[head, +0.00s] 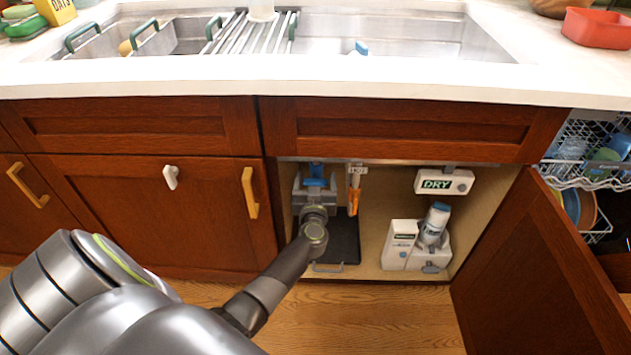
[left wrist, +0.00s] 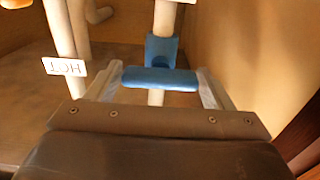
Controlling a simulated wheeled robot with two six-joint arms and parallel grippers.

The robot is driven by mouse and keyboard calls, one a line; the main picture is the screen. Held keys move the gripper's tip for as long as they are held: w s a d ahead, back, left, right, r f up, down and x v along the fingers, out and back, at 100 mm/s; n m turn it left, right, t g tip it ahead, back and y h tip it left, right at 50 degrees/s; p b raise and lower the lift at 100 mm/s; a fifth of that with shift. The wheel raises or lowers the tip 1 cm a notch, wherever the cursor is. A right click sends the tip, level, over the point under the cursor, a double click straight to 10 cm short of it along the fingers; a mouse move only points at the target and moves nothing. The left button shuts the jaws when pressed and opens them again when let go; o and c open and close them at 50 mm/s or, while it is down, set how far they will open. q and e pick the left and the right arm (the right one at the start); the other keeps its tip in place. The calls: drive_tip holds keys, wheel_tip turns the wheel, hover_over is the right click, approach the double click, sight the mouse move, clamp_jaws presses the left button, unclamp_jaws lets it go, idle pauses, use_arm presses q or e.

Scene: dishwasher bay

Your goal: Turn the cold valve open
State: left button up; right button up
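The cold valve has a blue handle (head: 315,182) and sits on a pipe at the left of the open under-sink cabinet. In the left wrist view its blue crossbar (left wrist: 160,79) lies crosswise in front of a pale pipe. My left gripper (head: 316,205) reaches into the cabinet. In the left wrist view the gripper (left wrist: 160,85) has one finger at each end of the crossbar, with no clear gap on either side. A white tag reading HOT (left wrist: 64,67) hangs upside down beside it. My right gripper is not in view.
The cabinet door (head: 545,265) stands open at right. A dark tray (head: 345,240) lies on the cabinet floor.

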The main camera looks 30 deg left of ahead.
use_arm(q)
drive_tip(key=c, duration=0.6)
drive_tip(key=shift+c, duration=0.2)
